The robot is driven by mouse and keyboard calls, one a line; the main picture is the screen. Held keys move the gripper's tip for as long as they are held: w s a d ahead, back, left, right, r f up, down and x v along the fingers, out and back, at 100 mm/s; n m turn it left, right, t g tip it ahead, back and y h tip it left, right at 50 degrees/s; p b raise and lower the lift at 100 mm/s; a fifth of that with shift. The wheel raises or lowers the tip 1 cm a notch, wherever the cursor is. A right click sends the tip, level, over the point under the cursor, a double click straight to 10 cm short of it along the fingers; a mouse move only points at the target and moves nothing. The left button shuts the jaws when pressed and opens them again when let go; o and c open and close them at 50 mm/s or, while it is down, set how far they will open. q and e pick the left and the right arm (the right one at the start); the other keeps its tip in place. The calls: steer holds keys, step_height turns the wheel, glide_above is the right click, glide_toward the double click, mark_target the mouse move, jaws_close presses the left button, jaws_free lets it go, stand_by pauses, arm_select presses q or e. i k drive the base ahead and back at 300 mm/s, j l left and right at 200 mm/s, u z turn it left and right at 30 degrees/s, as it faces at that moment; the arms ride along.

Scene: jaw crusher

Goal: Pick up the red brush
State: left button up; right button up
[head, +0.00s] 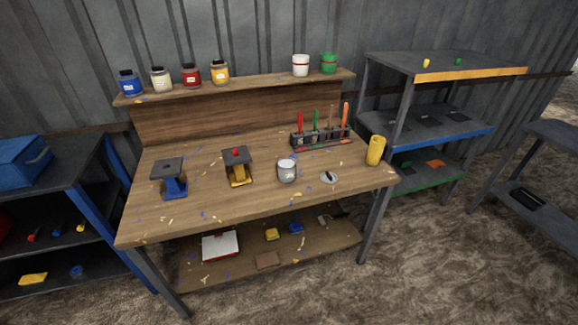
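A rack (293,141) stands at the back right of the wooden workbench. Several upright slim tools with coloured handles stand in it. The red one (300,122) is leftmost and looks like the red brush; its lower end is hidden in the rack. Neither of my grippers is in the head view.
On the workbench (215,207) are a blue-based stand (174,186), a yellow-based stand (240,176), a grey cup (287,172), a small round dish (329,177) and a yellow cylinder (375,150). Jars line the shelf (260,83) above. Shelving units flank the bench.

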mark_target(299, 142)
steer(key=i+l+z, duration=0.2)
steer(key=i, duration=0.8)
steer(key=j, duration=0.1)
